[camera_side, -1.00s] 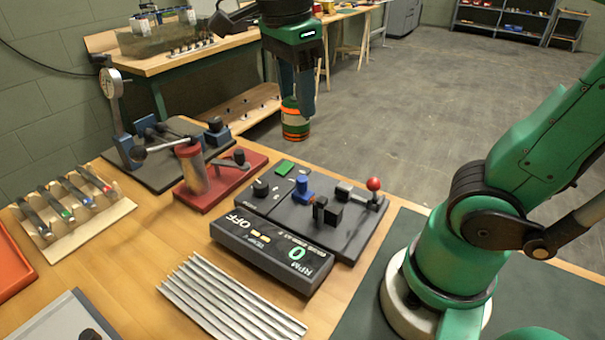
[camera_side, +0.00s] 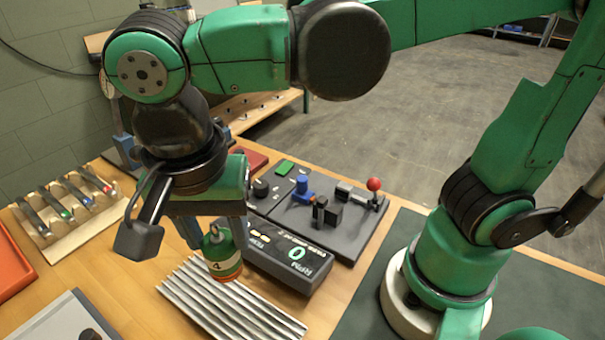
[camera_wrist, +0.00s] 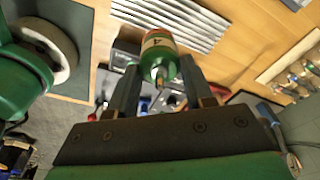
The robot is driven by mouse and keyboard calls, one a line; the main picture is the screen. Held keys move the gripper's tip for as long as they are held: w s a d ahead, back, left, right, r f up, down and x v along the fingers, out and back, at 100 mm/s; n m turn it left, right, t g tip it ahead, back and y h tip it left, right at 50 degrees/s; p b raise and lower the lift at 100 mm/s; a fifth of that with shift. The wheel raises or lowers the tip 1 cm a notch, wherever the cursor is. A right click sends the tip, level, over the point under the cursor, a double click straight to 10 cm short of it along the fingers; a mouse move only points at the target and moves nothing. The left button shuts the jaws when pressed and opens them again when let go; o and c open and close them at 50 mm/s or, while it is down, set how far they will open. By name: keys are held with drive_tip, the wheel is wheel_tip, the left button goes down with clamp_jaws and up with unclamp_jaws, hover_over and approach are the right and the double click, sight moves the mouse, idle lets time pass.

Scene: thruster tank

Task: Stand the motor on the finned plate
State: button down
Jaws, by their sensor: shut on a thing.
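The motor (camera_side: 223,262) is a small cylinder with a green top, a cream band marked 4, and orange and green bands below. It looks upright in the side view. My gripper (camera_side: 216,236) points down and is shut on it, with one finger on either side. In the wrist view the motor (camera_wrist: 159,42) sits between the fingertips (camera_wrist: 158,66). The finned plate (camera_side: 219,303) is a silver ribbed plate flat on the bench. The motor overlaps its back part in the side view; I cannot tell whether they touch. The plate (camera_wrist: 178,18) also shows beyond the motor in the wrist view.
The dark RPM display box (camera_side: 290,262) stands close behind and right of the plate. The control board (camera_side: 342,230) with a red-knobbed lever lies behind it. A wooden rack (camera_side: 75,215) of coloured tools is at left, and a grey tray (camera_side: 55,322) at front left.

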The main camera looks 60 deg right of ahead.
wheel_tip(320, 180, down, 12)
drive_tip(key=shift+r, duration=0.15)
idle(0.4)
drive_tip(key=shift+c, duration=1.7)
unclamp_jaws()
drive_tip(key=r, duration=0.7)
drive_tip(key=a+r, duration=0.1)
drive_tip(key=r, duration=0.3)
drive_tip(key=shift+s+r, duration=0.3)
drive_tip(key=shift+s, duration=0.1)
drive_tip(key=shift+w+d+r, duration=0.1)
drive_tip(key=shift+w+d, duration=0.05)
drive_tip(key=shift+d, duration=0.05)
drive_tip(key=w+d+f+n+t, duration=0.1)
drive_tip(key=w+d+n+t, duration=0.1)
drive_tip(key=d+n, duration=0.3)
drive_tip(key=w+d+f+n+t+y, duration=0.1)
drive_tip(key=d+n, duration=0.5)
drive_tip(key=d, duration=0.6)
drive_tip(key=w+f+t, duration=0.1)
drive_tip(key=w+t, duration=0.1)
drive_tip(key=t, duration=0.1)
